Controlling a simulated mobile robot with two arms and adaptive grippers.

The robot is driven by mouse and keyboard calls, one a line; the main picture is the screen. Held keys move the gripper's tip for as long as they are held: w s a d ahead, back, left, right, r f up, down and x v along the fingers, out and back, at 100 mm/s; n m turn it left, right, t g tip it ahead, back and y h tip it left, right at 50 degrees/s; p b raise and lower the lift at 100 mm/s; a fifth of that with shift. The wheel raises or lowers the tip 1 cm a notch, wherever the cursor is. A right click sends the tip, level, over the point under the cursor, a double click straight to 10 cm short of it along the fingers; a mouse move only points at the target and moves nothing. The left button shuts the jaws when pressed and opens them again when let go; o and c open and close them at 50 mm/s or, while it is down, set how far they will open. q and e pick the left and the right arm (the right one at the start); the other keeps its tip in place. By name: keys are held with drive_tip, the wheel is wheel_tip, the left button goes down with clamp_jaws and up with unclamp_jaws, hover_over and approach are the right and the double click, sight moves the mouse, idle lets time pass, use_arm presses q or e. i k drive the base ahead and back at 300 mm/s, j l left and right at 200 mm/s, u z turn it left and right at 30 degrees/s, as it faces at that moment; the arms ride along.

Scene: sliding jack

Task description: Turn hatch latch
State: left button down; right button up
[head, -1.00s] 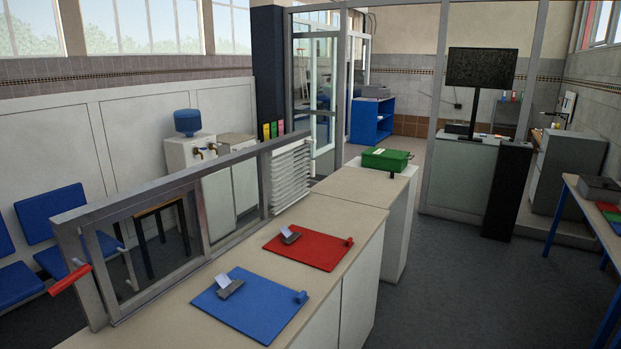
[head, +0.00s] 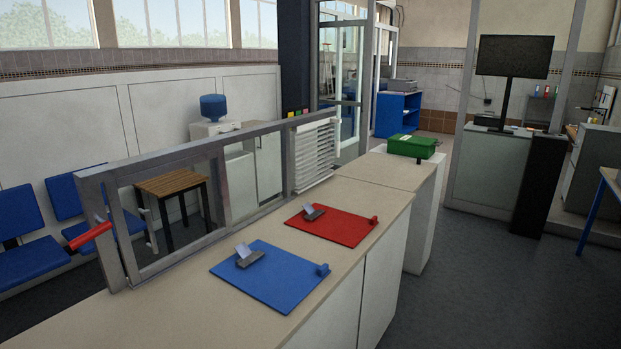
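A grey metal hatch frame (head: 182,152) stands along the left edge of a beige counter (head: 190,310) in the head view. A red handle (head: 90,237) sticks out at the near left end of the frame, tilted up to the right; it looks like the latch. A smaller inner panel frame (head: 127,232) shows at the frame's near end. Neither of my grippers is in view, and nothing is touching the red handle.
A blue clipboard (head: 285,282) and a red clipboard (head: 345,228) lie on the counter. A green box (head: 411,146) stands at its far end. Blue chairs (head: 28,258) and a wooden stool (head: 171,184) are behind the frame. Dark floor (head: 480,290) is clear at right.

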sight(104, 226)
drive_tip(key=u, duration=1.3)
drive_tip(key=j+z, duration=0.1)
drive_tip(key=j, duration=0.3)
